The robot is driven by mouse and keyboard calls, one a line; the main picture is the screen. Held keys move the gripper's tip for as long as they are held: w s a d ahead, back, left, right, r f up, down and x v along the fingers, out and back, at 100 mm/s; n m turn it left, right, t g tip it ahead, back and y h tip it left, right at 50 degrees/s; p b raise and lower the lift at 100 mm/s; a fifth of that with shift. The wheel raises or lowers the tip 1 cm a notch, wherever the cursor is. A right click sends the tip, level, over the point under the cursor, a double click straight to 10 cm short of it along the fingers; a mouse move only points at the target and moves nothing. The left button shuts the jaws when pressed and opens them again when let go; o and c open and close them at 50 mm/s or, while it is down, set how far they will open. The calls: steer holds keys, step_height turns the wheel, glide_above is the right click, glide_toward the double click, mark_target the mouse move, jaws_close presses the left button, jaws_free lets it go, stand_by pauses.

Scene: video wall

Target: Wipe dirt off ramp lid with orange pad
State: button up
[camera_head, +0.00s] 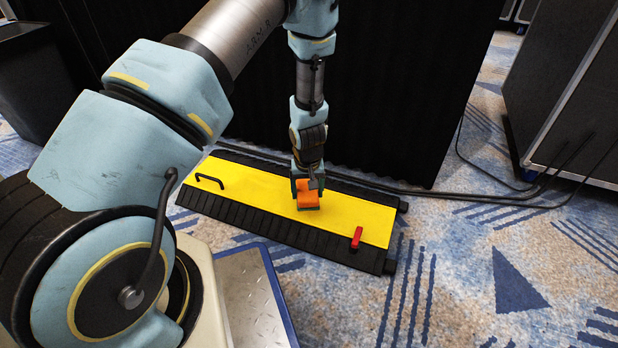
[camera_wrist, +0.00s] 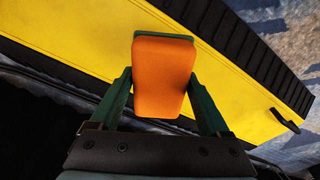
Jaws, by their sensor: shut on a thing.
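The cable ramp lies on the carpet, with a yellow lid (camera_head: 252,184) between black ribbed edges. The lid also fills much of the wrist view (camera_wrist: 85,35). My gripper (camera_head: 306,190) is shut on the orange pad (camera_head: 307,196), pointing down over the middle of the lid. In the wrist view the pad (camera_wrist: 163,75) sits between the two dark green fingers. The pad appears at or very close to the lid; I cannot tell whether it touches. No clear dirt shows on the visible lid; the part under the pad is hidden.
A black handle (camera_head: 209,181) is at the lid's left end and a red latch (camera_head: 357,237) near its right front. Black cables (camera_head: 400,190) run behind the ramp along a black curtain (camera_head: 400,90). A dark case (camera_head: 570,100) stands at right. Carpet in front is free.

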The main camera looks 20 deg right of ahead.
mark_target(307, 188)
steer(key=shift+r+p, duration=1.35)
steer(key=shift+r, duration=0.5)
